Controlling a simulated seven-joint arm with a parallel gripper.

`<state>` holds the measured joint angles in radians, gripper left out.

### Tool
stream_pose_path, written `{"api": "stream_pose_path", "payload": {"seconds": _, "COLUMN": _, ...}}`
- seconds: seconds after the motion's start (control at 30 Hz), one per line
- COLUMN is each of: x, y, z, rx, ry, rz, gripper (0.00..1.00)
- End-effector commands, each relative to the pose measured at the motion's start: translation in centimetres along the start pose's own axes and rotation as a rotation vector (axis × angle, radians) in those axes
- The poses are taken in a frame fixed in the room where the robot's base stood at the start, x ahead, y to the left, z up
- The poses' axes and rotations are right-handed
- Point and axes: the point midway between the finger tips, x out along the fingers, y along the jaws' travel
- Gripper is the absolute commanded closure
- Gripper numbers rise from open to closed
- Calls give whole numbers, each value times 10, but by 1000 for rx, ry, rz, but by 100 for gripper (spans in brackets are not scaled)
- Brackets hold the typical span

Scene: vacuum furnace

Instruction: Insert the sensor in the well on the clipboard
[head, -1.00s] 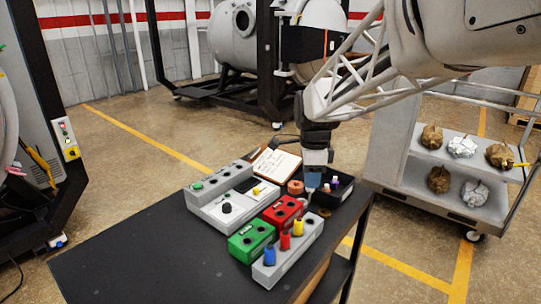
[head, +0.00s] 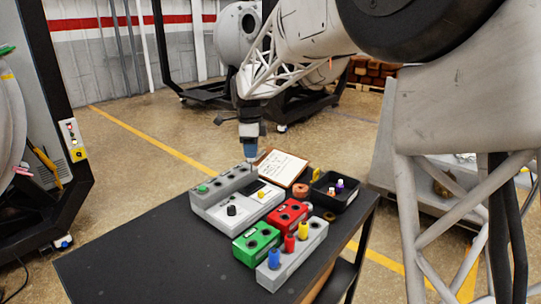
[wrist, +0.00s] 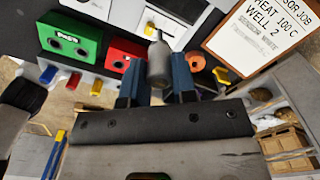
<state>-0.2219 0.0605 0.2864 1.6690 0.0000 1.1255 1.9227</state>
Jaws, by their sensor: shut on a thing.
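My gripper (head: 250,152) is shut on a pale grey-white sensor, which shows between its blue fingers in the wrist view (wrist: 158,62). The gripper points down above the back right end of the long grey well block (head: 222,182), which has several dark holes along its top. The sensor's lower tip is not clear in the head view, and I cannot tell whether it touches the block. The clipboard (head: 284,168) lies just right of the gripper. In the wrist view its note (wrist: 262,38) reads "HEAT 100 C", "WELL 2", with a blurred line below.
A control panel with a black knob (head: 232,210) fronts the block. Red (head: 285,218) and green (head: 250,254) boxes and a grey rack (head: 292,263) with blue, red and yellow pieces stand nearer. A black tray (head: 345,203) and orange ring (head: 300,190) lie right. The table's front left is clear.

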Motion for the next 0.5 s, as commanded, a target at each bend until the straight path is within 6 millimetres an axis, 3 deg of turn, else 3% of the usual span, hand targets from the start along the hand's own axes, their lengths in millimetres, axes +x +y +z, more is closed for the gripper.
{"api": "stream_pose_path", "payload": {"seconds": 0.2, "x": 3, "y": -22, "z": 47, "rx": -3, "ry": 0, "rz": 0, "gripper": 97}}
{"api": "stream_pose_path", "payload": {"seconds": 0.5, "x": 5, "y": -34, "z": 73, "rx": -1, "ry": 0, "rz": 0, "gripper": 97}}
